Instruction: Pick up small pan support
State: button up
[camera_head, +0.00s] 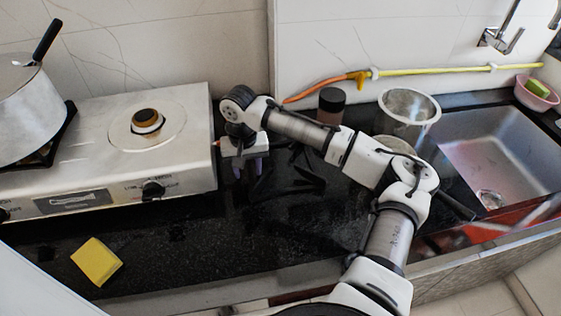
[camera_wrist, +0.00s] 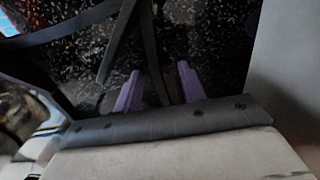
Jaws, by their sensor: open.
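The small pan support (camera_head: 297,178) is a black pronged stand on the black counter, right of the stove. It is dark on dark, so its outline is hard to make out. My gripper (camera_head: 249,170) points down at its left side, with two purple fingers apart. In the wrist view, dark bars of the pan support (camera_wrist: 148,45) run above and between the open fingertips (camera_wrist: 159,72). One bar reaches down between the fingers. I cannot tell whether the fingers touch it. My arm hides part of the counter behind the support.
A steel stove (camera_head: 105,150) with a pot (camera_head: 30,110) stands left of my gripper. A yellow sponge (camera_head: 97,262) lies at the front left. A dark-lidded jar (camera_head: 331,106) and a metal pot (camera_head: 408,108) stand behind my arm. The sink (camera_head: 505,150) is right. The front counter is mostly clear.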

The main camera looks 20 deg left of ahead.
grip_shut()
jog(key=shift+r, duration=0.1)
dwell(0.5)
